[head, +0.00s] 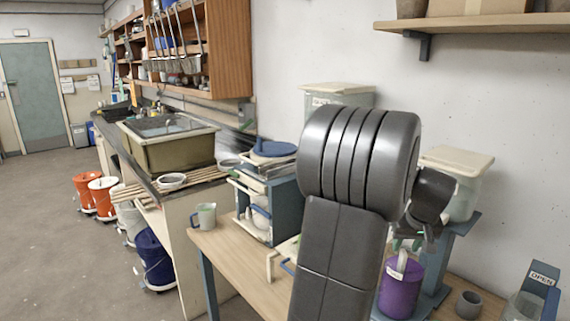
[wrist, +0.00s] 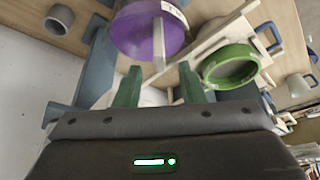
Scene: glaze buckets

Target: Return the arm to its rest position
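My arm rises across the middle of the head view, and its dark links hide much of the bench. My gripper (head: 408,243) shows only partly there, above and behind a purple bucket (head: 401,288). In the wrist view my gripper (wrist: 158,66) has its two green fingers spread apart, with nothing held between them. The purple bucket (wrist: 137,35) with a pale handle lies just beyond the fingertips in that view. I cannot tell whether they touch.
A grey cup (head: 468,304) stands right of the bucket. A pale-lidded bin (head: 460,185) stands behind my gripper. A wall shelf (head: 480,22) overhangs at upper right. Open floor (head: 45,230) lies left.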

